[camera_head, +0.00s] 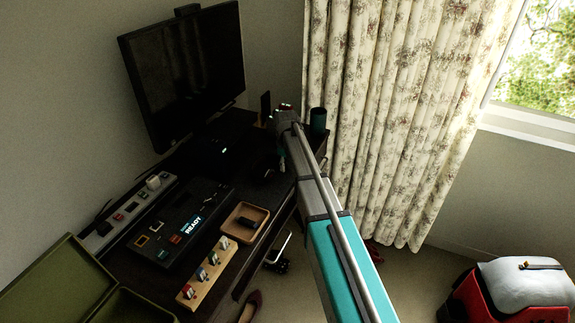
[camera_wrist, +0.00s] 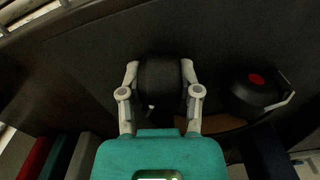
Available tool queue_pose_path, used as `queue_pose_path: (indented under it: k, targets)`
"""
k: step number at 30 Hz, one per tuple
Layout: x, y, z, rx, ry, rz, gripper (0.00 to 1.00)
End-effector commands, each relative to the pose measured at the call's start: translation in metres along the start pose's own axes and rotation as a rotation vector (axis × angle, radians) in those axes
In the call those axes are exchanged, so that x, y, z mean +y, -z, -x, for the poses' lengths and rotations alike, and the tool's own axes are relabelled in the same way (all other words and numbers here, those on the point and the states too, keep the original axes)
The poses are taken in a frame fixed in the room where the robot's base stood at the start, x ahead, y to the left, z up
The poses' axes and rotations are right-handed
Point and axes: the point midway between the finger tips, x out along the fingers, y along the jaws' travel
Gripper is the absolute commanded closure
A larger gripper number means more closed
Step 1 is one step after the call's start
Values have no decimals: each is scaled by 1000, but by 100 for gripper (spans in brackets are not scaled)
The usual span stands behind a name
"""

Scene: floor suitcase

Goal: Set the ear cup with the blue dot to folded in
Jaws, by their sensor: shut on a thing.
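In the wrist view my gripper (camera_wrist: 160,70) has one finger on each side of a black ear cup (camera_wrist: 160,88) and is shut on it. No blue dot shows on this ear cup from here. A second black ear cup (camera_wrist: 250,92) with a red dot lies to the right, clear of my fingers. A thin light-coloured piece sticks out at its right side. In the head view my arm reaches over the back right of the dark desk, and I cannot make out the fingers or the ear cups clearly.
A monitor (camera_head: 188,72) stands at the back of the desk. A black console (camera_head: 180,222), a wooden tray (camera_head: 243,222) and a wooden rack (camera_head: 207,270) lie to the left of my arm. A dark teal cup (camera_head: 318,120) stands close by on the right. A curtain (camera_head: 400,110) hangs behind.

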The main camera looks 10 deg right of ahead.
Motion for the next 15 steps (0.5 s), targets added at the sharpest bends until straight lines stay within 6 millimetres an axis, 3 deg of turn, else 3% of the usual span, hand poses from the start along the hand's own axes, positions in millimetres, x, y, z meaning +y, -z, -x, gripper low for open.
queue_pose_path:
  k: [15]
  targets:
    - [-2,1,0,0,0,-20,100]
